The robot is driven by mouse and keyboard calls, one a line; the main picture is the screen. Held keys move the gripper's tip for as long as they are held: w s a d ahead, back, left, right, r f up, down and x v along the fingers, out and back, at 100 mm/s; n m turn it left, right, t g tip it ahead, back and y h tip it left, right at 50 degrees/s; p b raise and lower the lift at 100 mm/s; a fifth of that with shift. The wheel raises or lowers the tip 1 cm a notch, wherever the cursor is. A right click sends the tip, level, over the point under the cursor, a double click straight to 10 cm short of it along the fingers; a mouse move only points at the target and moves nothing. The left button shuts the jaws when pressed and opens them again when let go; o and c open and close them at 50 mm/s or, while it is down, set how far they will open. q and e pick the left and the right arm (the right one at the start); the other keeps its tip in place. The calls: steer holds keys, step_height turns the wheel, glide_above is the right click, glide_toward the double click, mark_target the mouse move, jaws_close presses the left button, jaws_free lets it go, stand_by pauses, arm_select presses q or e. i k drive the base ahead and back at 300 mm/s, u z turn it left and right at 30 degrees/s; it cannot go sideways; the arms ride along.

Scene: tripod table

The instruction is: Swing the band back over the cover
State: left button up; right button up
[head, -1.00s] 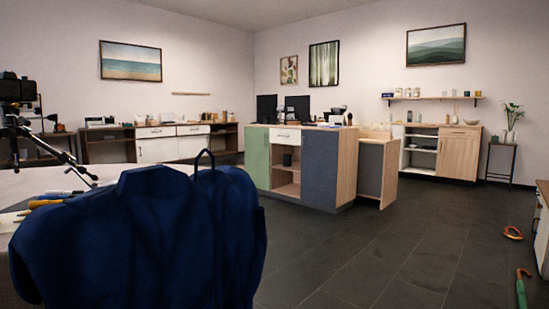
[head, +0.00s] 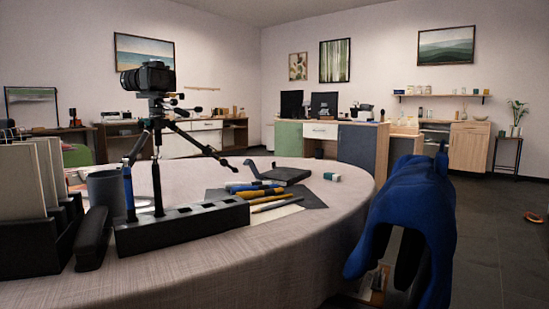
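A small dark book-like object (head: 286,174) lies towards the far side of the round, cloth-covered table (head: 200,268). It may be the thing with the cover. It is too small and dark for me to make out a band or where one lies. Neither of my grippers shows in the head view.
A camera on a small tripod (head: 157,130) stands behind a black slotted holder (head: 183,226). Pens (head: 268,198), a grey cup (head: 106,192) and a black file rack (head: 38,240) are also on the table. A blue garment (head: 412,215) hangs at the right.

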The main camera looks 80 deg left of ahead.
mark_target(249, 162)
steer(key=k, duration=0.35)
steer(key=u, duration=1.3)
